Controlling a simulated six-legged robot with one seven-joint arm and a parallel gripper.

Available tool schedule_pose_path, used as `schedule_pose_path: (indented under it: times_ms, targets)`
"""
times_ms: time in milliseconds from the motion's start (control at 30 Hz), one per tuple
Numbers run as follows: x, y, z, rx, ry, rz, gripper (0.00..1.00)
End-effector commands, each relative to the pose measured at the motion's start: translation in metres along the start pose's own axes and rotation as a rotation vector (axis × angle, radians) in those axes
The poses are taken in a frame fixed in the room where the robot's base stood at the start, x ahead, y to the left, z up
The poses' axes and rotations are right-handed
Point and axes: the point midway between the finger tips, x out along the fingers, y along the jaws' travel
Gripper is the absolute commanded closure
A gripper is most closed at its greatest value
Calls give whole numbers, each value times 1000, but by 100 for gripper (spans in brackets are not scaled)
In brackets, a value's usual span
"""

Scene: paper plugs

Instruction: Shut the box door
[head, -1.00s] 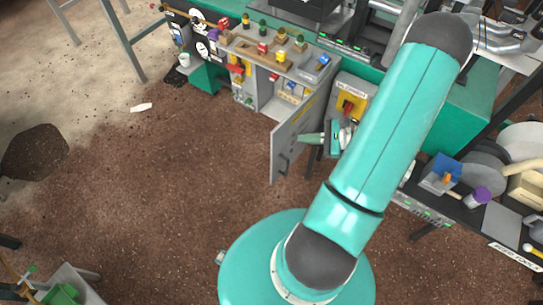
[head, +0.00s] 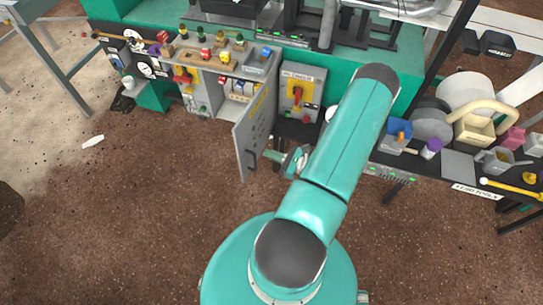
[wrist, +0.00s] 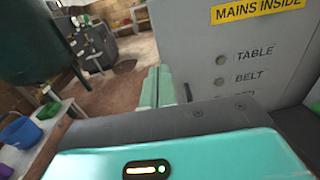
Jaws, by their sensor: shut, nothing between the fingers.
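The grey box (head: 258,70) stands against the green bench in the head view. Its grey door (head: 256,128) hangs open, swung out toward me, with the inside of the box visible to the left of it. In the wrist view the door face (wrist: 285,70) fills the right side, with a yellow "MAINS INSIDE" label and small round lamps. My gripper (head: 270,155) is shut and empty at the right of the door, low near its free edge. Its fingers (wrist: 165,86) also show in the wrist view, beside the door. I cannot tell whether they touch it.
A grey panel with a yellow plate and red switch (head: 298,93) stands right of the door. A black tool bench (head: 440,165) with several tools is farther right. The brown floor (head: 130,210) in front and left is open. A green bin (wrist: 22,132) shows in the wrist view.

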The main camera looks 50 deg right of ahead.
Motion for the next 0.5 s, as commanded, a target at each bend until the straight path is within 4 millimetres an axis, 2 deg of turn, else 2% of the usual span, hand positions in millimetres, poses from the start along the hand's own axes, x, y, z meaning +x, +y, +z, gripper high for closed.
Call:
schedule_pose_path:
  times_ms: [300,500]
  targets:
    - [66,2,0,2,-1,5,100]
    - [95,4,0,1,0,6,100]
